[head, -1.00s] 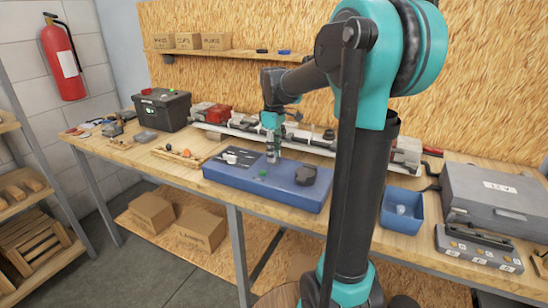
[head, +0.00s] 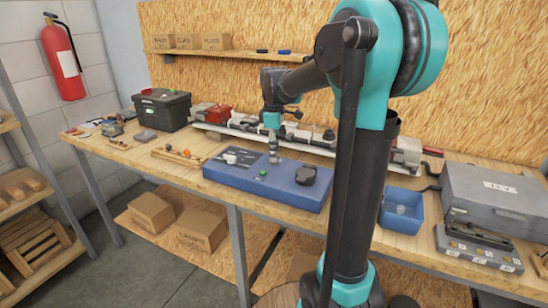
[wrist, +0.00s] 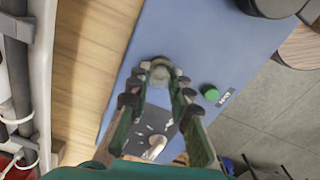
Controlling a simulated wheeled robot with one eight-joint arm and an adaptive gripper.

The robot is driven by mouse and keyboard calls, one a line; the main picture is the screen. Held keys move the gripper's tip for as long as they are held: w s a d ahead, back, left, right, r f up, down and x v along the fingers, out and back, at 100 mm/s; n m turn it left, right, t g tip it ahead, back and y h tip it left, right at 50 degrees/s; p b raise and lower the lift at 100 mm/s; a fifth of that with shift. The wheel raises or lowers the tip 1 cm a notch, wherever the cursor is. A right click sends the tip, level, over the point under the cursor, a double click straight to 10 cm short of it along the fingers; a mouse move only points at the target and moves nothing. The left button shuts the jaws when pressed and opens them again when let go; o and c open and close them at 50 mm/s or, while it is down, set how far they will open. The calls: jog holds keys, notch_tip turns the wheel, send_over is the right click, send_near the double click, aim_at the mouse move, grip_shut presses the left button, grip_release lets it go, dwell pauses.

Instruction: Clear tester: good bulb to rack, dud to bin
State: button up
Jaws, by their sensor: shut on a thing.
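The tester is a blue box (head: 235,178) on the bench, with a green button or light (head: 263,173) on top; the green spot also shows in the wrist view (wrist: 210,92). My gripper (head: 274,160) points down over the tester's back part, its fingertips close to the top. In the wrist view my gripper (wrist: 160,75) is shut on a pale round bulb (wrist: 160,63). Whether the bulb sits in a socket is hidden. A blue bin (head: 402,222) to the right holds a clear bulb (head: 401,210). A wooden tray (head: 178,157) with small orange-brown pieces lies left of the tester.
A black knob (head: 306,175) stands on the tester's right end, and a white piece (head: 231,158) on its dark panel. A long grey-white assembly (head: 310,143) runs behind the tester. A grey case (head: 495,198) and a small dark unit (head: 478,245) occupy the right.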

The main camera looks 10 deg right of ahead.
jog(key=shift+n, duration=0.4)
jog(key=n, duration=0.3)
jog(key=shift+n, duration=0.3)
jog(key=n, duration=0.3)
jog(key=shift+n, duration=0.3)
dwell(0.5)
jog(key=shift+r, duration=2.5)
